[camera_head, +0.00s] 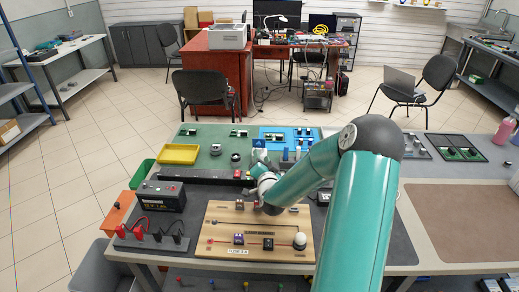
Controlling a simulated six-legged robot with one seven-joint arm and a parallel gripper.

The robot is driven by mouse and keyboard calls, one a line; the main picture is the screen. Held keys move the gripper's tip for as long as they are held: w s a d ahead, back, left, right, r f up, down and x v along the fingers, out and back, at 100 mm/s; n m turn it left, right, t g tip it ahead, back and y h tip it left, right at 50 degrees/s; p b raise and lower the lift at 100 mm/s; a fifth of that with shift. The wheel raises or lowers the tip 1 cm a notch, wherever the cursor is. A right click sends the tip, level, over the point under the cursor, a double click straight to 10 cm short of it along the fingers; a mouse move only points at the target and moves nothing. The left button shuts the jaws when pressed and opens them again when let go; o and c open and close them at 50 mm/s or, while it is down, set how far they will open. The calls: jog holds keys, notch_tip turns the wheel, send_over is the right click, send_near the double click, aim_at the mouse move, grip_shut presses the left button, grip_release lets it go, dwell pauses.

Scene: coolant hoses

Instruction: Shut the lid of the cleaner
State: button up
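My teal arm reaches in from the lower right, and my gripper (270,207) is small and dark at its far end, over the back part of a wooden board (225,250). Its fingers are too small and dark to show whether they are open or shut. I cannot pick out a cleaner or a lid for certain. A dark device (322,196), mostly hidden by my arm, shows just right of the board. A black box with a white label (160,196) stands left of the board.
Red and black leads (150,234) stand in front of the black box. A yellow tray (179,153) and a blue mat (283,137) with small parts lie at the back of the table. A brown mat (465,222) at the right is clear. A pink bottle (504,130) stands at the far right.

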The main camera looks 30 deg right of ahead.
aim_at(259, 145)
jog(key=x, duration=0.6)
jog(key=shift+w+d, duration=0.1)
jog(key=shift+w, duration=0.1)
grip_shut()
